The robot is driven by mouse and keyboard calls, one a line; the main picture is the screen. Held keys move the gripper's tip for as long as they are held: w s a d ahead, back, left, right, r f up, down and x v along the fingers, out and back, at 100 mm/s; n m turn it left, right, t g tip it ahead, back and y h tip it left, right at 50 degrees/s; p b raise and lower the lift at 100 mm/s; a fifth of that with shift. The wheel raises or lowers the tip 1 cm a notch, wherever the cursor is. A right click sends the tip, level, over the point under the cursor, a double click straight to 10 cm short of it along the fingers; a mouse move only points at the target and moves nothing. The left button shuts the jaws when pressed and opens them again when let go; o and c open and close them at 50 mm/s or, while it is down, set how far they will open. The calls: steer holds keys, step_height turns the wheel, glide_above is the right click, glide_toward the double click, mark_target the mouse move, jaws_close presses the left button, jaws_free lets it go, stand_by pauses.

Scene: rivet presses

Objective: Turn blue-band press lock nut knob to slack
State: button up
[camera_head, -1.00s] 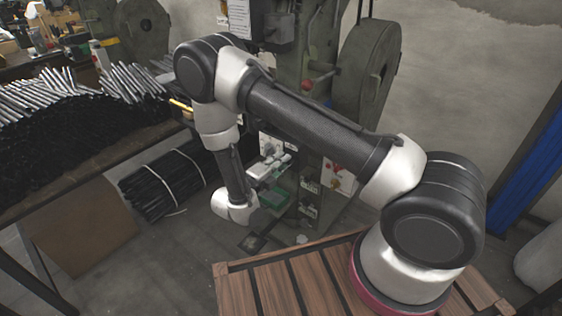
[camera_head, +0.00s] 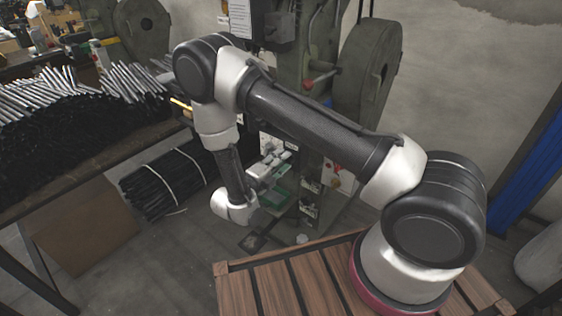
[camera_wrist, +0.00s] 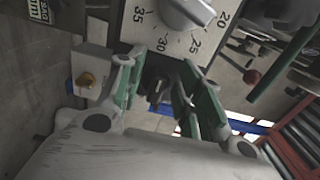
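The green press (camera_head: 291,60) stands behind my arm, with a small blue patch (camera_head: 327,102) on its right side. My gripper (camera_head: 277,165) is in front of its lower part. In the wrist view my gripper (camera_wrist: 158,95) is open, its green-padded fingers apart. Beyond them is a pale panel with a grey dial knob (camera_wrist: 188,10) and marks from 20 to 35. The knob is at the top edge, partly cut off, and not held. A dark part (camera_wrist: 155,82) shows between the fingers; I cannot tell what it is. I cannot make out which part is the lock nut knob.
In the head view, a flywheel (camera_head: 369,80) is on the press's right, and a bench with black and silver rods (camera_head: 75,130) is at left.

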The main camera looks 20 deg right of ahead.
steer(key=v, duration=1.1)
steer(key=shift+s+a, duration=0.2)
steer(key=shift+a, duration=0.15)
steer(key=s+d+f+m+g, duration=0.1)
steer(key=s+d+m+g, duration=0.35)
steer(key=m, duration=0.35)
steer(key=s+d+r+m+y, duration=0.5)
steer(key=d+r+m, duration=0.2)
steer(key=r+m, duration=0.4)
steer(key=s+d+r+m+g+y, duration=0.1)
steer(key=s+d+r+m+y, duration=0.3)
steer(key=r+m, duration=0.8)
steer(key=s+d+r+m+y, duration=0.5)
steer(key=s+d+r+m, duration=0.2)
steer(key=r+m, duration=0.5)
steer(key=d, duration=0.2)
steer(key=shift+s+d+r+g+y, duration=0.25)
steer(key=shift+d+r+g+y, duration=0.05)
steer(key=shift+d+r+g, duration=0.1)
